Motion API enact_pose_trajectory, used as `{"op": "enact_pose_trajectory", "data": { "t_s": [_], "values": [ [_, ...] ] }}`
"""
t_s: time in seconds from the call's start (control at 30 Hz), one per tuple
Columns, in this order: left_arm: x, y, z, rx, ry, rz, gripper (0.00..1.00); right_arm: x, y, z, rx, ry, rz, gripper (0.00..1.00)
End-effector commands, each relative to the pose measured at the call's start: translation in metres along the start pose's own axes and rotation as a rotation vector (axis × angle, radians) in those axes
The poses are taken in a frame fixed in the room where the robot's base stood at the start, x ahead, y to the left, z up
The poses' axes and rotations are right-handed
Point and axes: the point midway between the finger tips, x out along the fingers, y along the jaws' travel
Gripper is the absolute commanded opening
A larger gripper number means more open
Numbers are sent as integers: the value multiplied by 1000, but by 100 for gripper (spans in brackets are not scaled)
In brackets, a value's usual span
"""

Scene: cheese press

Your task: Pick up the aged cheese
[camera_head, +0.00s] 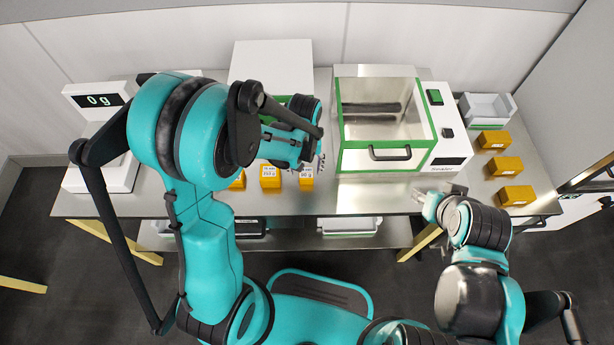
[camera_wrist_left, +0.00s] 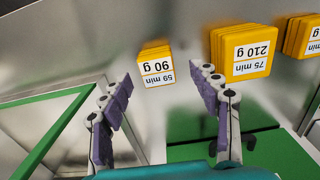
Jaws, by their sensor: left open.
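Three yellow cheese blocks with white labels lie on the steel table. In the left wrist view they are a small block marked 59 min, 90 g (camera_wrist_left: 156,65), a larger one marked 75 min, 210 g (camera_wrist_left: 243,52), and a partly cut-off one (camera_wrist_left: 301,36). In the head view they show as the right block (camera_head: 306,178), the middle block (camera_head: 270,177) and the left block (camera_head: 238,182). My left gripper (camera_wrist_left: 162,90) is open and empty, its fingers pointing toward the 90 g block without holding it. My right gripper (camera_head: 428,203) is near the table's front edge; its fingers are unclear.
A green-framed press box (camera_head: 378,160) stands right of the blocks. A white box (camera_head: 272,58) is behind my left arm. A scale (camera_head: 98,101) reading 0 g is at left. More yellow blocks (camera_head: 505,166) and a grey tray (camera_head: 487,108) are at right.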

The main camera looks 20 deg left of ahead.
Motion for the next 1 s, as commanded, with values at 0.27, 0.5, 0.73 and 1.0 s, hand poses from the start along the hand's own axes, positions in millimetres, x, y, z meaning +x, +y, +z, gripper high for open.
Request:
{"op": "enact_pose_trajectory", "data": {
  "t_s": [0.27,0.5,0.73,1.0],
  "values": [
    [40,4,-1,0,1,0,62,18,0,13,0,0,0,40],
    [38,4,0,0,0,0,49,16,0,12,0,0,0,40],
    [38,4,0,0,1,0,7,16,0,12,0,0,0,40],
    [36,4,0,0,1,0,7,16,0,11,0,0,0,40]
  ]
}}
